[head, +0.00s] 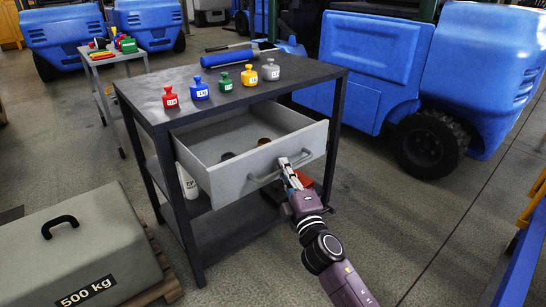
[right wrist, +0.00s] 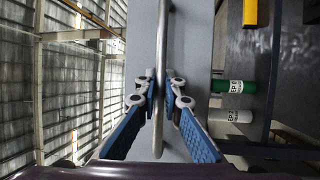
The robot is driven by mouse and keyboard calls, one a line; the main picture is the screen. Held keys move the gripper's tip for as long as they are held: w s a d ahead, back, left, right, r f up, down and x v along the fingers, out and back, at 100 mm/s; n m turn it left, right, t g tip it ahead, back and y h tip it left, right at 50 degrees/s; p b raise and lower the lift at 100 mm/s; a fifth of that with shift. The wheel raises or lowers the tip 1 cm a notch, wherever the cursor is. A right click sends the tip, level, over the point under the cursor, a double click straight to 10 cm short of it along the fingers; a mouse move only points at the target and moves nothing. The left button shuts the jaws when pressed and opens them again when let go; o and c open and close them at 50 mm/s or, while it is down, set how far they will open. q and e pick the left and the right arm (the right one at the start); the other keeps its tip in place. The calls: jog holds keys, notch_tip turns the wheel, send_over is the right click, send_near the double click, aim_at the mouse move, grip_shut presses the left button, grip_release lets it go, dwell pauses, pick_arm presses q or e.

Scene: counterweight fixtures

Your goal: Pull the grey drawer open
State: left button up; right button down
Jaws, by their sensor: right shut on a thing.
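The grey drawer (head: 270,166) stands pulled out from the dark workbench (head: 150,105) in the head view, with its inside showing. In the right wrist view, the blue-padded fingers (right wrist: 164,88) close on both sides of the metal handle bar (right wrist: 158,138). My left gripper is not in view.
Several coloured weights, such as the red one (head: 170,98) and the yellow one (head: 249,76), stand on the bench top. A blue mallet (head: 228,56) lies behind them. A 500 kg block (head: 78,250) sits at the left. Floor in front of the drawer is clear.

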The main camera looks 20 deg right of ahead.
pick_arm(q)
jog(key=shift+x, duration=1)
pick_arm(e)
jog(key=shift+s+d, duration=0.35)
jog(key=shift+s, duration=0.55)
jog(key=shift+s+d, duration=0.3)
jog(key=shift+s, duration=0.55)
jog(key=c, duration=2)
grip_release()
jog(key=shift+c, duration=0.2)
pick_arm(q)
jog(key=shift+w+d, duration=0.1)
pick_arm(e)
jog(key=s+f, duration=0.2)
jog(key=s, duration=0.9)
jog(key=shift+s+a, duration=0.3)
jog(key=shift+s, duration=0.1)
jog(key=shift+f, duration=0.1)
